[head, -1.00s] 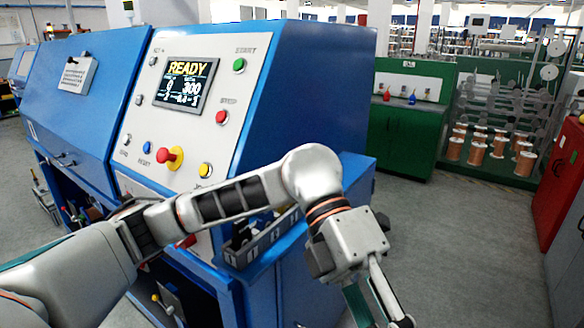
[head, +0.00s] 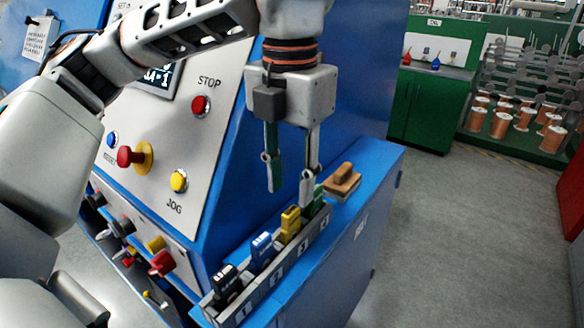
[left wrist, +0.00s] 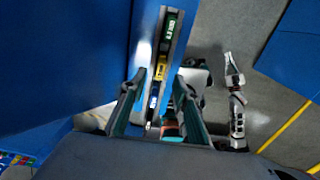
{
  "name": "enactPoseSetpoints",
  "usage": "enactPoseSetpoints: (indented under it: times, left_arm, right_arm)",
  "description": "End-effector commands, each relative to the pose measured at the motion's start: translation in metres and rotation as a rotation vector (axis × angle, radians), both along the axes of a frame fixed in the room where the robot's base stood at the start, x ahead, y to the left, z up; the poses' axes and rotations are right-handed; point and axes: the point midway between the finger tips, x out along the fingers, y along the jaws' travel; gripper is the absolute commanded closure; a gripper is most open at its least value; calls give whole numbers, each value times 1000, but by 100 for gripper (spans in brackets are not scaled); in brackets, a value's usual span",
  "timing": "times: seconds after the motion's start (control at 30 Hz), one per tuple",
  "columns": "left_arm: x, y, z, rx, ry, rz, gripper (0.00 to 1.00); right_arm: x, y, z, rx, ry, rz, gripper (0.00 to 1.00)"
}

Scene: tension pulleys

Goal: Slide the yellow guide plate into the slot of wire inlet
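The yellow guide plate (head: 290,224) stands in a grey slotted rack (head: 272,272), between a blue plate (head: 263,250) and a green plate (head: 316,202). A black plate (head: 226,284) stands at the near end. My left gripper (head: 289,188) points down above the rack, near the yellow and green plates, open and empty. In the left wrist view the yellow plate (left wrist: 161,68) shows beyond and between the spread fingers (left wrist: 160,100), apart from them. A jointed grey part (left wrist: 235,105), perhaps my right gripper, shows right of them; its state is unclear. I cannot make out the wire inlet slot.
The rack sits on a blue machine ledge (head: 376,165). A wooden-handled block (head: 342,181) lies at the rack's far end. The machine's sloping panel has a red stop button (head: 201,105) and a yellow jog button (head: 179,180). Free floor (head: 455,250) lies to the right.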

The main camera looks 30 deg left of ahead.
Motion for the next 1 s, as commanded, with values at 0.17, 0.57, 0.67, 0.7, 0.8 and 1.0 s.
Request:
enactPoseSetpoints:
  times: [0.17, 0.57, 0.67, 0.7, 0.8, 1.0]
  left_arm:
    - [-1, 0, -23, 0, 6, -2, 69]
    - [0, 0, -72, -2, 4, -2, 69]
    - [0, 0, -75, -3, 3, -2, 69]
    - [0, 0, -76, -3, 3, -2, 69]
    - [0, -1, -76, -3, 3, -2, 69]
    - [0, -1, -76, -3, 3, -2, 88]
  right_arm:
    - [-4, -1, -7, -4, 11, 2, 100]
    - [-3, -1, -8, -4, 6, 2, 100]
    - [-1, -1, -6, -2, 2, 2, 100]
    - [-1, -1, -5, -3, 0, 2, 100]
    - [0, -1, -4, -2, -2, 2, 100]
    - [0, -1, -4, -2, -2, 2, 100]
